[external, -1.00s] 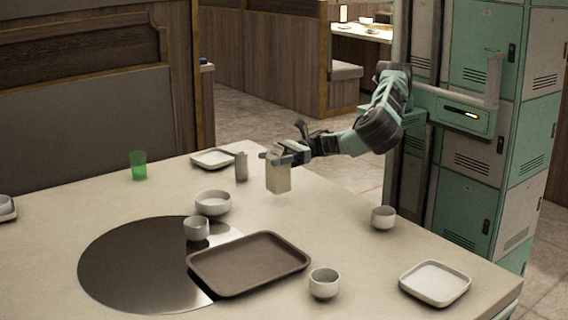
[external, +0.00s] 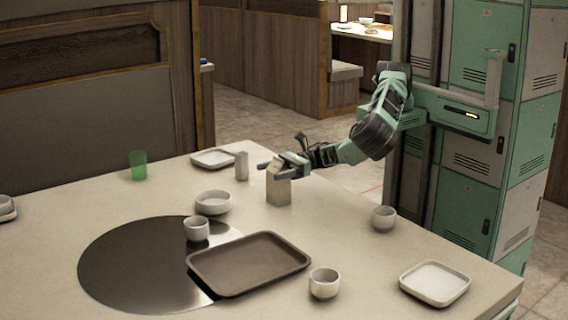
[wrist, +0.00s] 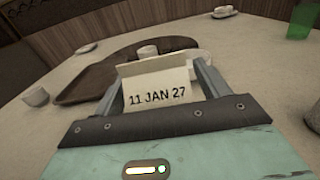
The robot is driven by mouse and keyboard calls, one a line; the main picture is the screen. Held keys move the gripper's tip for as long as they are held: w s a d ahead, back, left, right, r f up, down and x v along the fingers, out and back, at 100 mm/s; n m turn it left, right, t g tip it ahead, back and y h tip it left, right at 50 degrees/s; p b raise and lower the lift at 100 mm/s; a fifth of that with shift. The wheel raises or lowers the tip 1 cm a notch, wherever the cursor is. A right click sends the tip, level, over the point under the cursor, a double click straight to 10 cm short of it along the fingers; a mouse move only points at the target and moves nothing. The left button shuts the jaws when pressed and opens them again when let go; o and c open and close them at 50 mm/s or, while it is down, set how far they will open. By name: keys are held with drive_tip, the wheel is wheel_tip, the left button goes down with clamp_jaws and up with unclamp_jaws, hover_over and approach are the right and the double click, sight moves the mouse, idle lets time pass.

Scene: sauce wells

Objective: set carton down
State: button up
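The carton (external: 278,188) is a pale, upright box with a gabled top. In the external view its base appears to touch the table (external: 345,215). In the wrist view its near face (wrist: 158,92) reads "11 JAN 27". My gripper (external: 275,168) reaches in from the right at the carton's upper part. In the wrist view its two fingers (wrist: 160,85) flank the carton closely on both sides and appear shut on it. The contact faces of the fingers are hidden.
A grey shaker (external: 241,166) and white bowl (external: 213,202) stand left of the carton. A brown tray (external: 248,264), a cup (external: 196,229) and a dark round plate (external: 140,265) lie nearer the camera. Another cup (external: 383,217) stands right. Table around the carton is clear.

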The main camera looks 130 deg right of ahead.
drive_tip(key=shift+r, duration=0.2)
drive_tip(key=s+b, duration=0.1)
drive_tip(key=s, duration=0.6)
drive_tip(key=shift+s, duration=0.25)
